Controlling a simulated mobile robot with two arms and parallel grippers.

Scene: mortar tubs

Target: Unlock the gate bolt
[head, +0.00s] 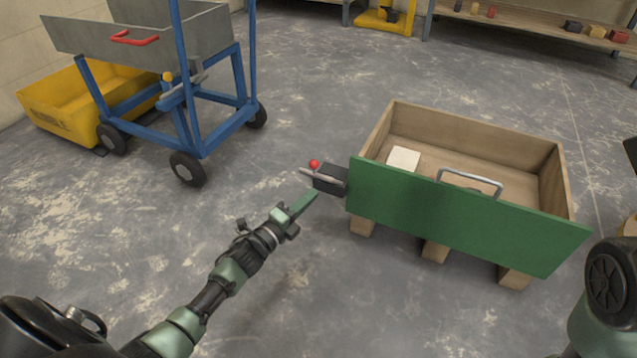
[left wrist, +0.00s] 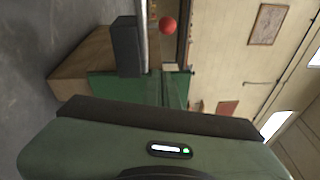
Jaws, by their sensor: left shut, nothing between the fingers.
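The gate is a green front panel (head: 455,217) on a wooden crate, with a grey handle (head: 470,181) near its top. The bolt (head: 322,175) is a grey rod with a red knob (head: 314,164), beside a dark block (head: 331,179) at the panel's left end. My left gripper (head: 308,201) is shut and empty, just below and left of the bolt. The left wrist view shows the red knob (left wrist: 168,25), the dark block (left wrist: 126,46) and part of the green panel (left wrist: 110,86) ahead of the gripper. My right gripper is not in view.
The wooden crate (head: 475,128) stands on feet and holds a white block (head: 403,158). A blue wheeled cart (head: 150,133) with a grey tub stands at upper left, by a yellow tub (head: 60,105). The floor between cart and crate is clear.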

